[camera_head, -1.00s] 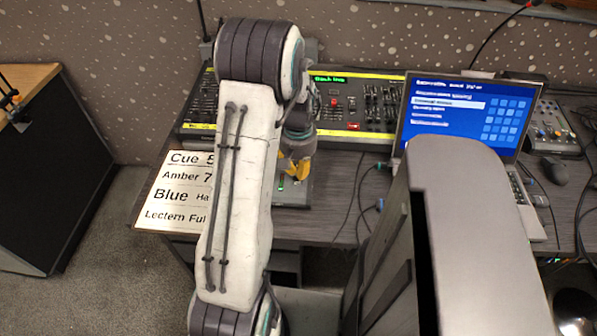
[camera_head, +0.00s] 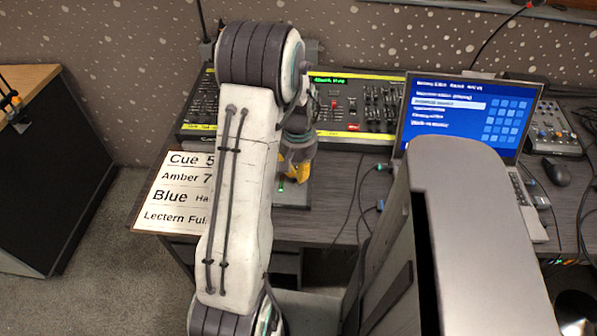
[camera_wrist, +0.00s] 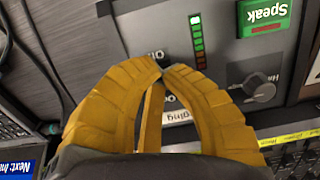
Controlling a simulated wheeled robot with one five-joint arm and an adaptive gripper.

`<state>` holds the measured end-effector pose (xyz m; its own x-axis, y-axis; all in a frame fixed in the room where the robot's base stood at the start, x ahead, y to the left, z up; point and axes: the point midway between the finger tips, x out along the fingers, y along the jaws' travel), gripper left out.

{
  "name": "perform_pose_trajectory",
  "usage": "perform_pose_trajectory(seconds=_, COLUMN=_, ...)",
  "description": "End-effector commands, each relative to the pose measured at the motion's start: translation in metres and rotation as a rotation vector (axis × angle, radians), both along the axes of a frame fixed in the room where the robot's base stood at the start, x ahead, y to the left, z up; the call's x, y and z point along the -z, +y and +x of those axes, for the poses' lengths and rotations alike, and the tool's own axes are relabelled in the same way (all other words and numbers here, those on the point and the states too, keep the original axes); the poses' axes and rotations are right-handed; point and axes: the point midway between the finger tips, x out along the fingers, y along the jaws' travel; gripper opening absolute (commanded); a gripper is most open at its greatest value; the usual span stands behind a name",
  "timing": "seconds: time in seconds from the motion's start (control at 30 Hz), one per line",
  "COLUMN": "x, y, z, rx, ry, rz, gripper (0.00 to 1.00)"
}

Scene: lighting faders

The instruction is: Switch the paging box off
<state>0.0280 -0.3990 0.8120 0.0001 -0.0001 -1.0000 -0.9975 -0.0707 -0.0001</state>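The paging box (camera_wrist: 225,60) is a grey panel under my gripper in the wrist view. It carries a lit green LED column (camera_wrist: 197,42), a green Speak button (camera_wrist: 263,12), a knob (camera_wrist: 260,88) and a partly covered label (camera_wrist: 181,115) ending in "ging". The lettering beside the fingertips is partly covered. My gripper (camera_wrist: 161,70) has yellow fingers with their tips together, low over the box. The switch is hidden behind the fingers, so its position cannot be told. In the head view, my gripper (camera_head: 297,178) is over the box (camera_head: 294,200), which my arm partly hides.
A lighting console (camera_head: 345,105) stands behind the box. An open laptop (camera_head: 465,115) is to the right, with cables (camera_head: 360,200) between. A printed cue sheet (camera_head: 175,195) lies to the left. My arm hides part of the desk.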

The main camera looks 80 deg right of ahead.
Motion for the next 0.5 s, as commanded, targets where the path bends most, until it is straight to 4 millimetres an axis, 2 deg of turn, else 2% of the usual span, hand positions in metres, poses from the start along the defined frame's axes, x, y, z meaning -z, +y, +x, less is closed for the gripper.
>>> perform_pose_trajectory(seconds=0.5, x=-0.036, y=0.0, z=0.0, rx=0.0, ry=0.0, rz=-0.001, gripper=0.0)
